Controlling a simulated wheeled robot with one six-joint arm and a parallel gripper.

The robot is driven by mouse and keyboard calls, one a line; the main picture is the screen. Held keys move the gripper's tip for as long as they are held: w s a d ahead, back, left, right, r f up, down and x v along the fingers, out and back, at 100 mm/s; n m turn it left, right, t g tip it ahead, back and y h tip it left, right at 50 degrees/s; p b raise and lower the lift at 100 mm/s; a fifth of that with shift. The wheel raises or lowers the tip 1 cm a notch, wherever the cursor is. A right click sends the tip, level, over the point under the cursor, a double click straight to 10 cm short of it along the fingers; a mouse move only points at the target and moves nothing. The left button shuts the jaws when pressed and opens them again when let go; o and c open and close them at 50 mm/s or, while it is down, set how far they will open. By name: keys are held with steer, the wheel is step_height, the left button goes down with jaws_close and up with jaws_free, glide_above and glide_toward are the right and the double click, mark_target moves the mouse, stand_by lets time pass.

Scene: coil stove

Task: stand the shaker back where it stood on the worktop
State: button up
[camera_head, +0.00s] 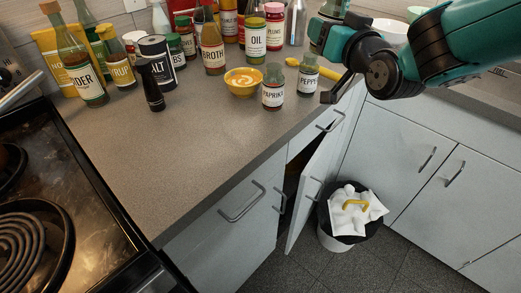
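Two small labelled jars could be the shaker. One reads "PEPPE..." (307,78) and has a green cap; it is on or just above the worktop (205,150), close to its right edge. The other reads "PAPRIKA" (273,97) and stands upright to its left, near the front edge. My gripper (330,92) is at the upper right, just right of the pepper jar. One dark finger shows, pointing down and left. The other finger is not clear, so I cannot tell whether the gripper holds anything.
An orange bowl (243,82) stands left of the paprika jar, and a dark mill (151,90) further left. Several bottles and cans crowd the back. The coil stove (60,225) is at left. The front worktop is clear.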

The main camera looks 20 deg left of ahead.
steer(key=s+a+r+n+g+y+b, duration=0.4)
steer(key=s+a+n, duration=0.1)
steer(key=s+a, duration=0.55)
steer(key=f, duration=1)
steer(key=a+f, duration=0.1)
steer(key=f, duration=0.4)
steer(key=shift+f+b, duration=0.45)
steer(key=shift+f, duration=1.95)
steer(key=shift+f, duration=0.1)
steer(key=o, duration=1)
steer(key=b+v, duration=0.7)
steer(key=v, duration=0.5)
steer(key=shift+s+b, duration=0.1)
steer(key=shift+b, duration=0.25)
